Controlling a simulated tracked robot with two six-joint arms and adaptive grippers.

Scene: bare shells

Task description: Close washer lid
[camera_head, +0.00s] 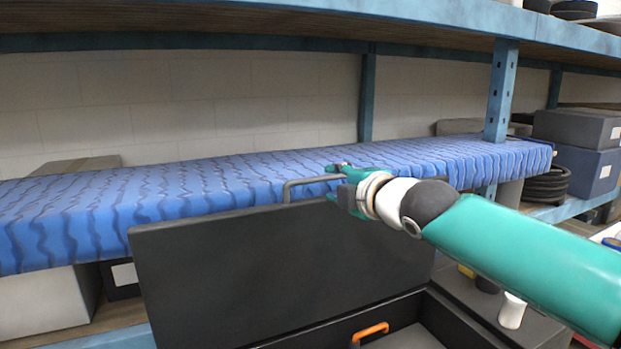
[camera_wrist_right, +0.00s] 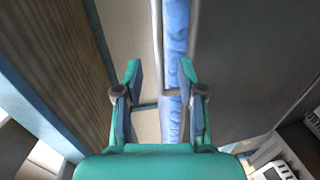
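The washer lid (camera_head: 275,262) is a large dark grey panel standing open, nearly upright, in the head view. A grey bar handle (camera_head: 305,182) rises from its top edge. Below it, the open dark washer body (camera_head: 465,322) is partly cut off by the frame. My right gripper (camera_head: 338,183) is at the right end of the handle. In the right wrist view the gripper (camera_wrist_right: 160,75) is open, with the thin handle bar (camera_wrist_right: 157,45) between its fingers, and the lid (camera_wrist_right: 240,60) is to the right. Contact cannot be told. My left gripper is not in view.
A blue ribbed mat (camera_head: 200,195) covers the shelf right behind the lid. A blue shelf post (camera_head: 501,90) and grey boxes (camera_head: 585,130) stand at the right. An orange handle (camera_head: 370,331) shows inside the washer opening. A white cylinder (camera_head: 511,311) stands right of it.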

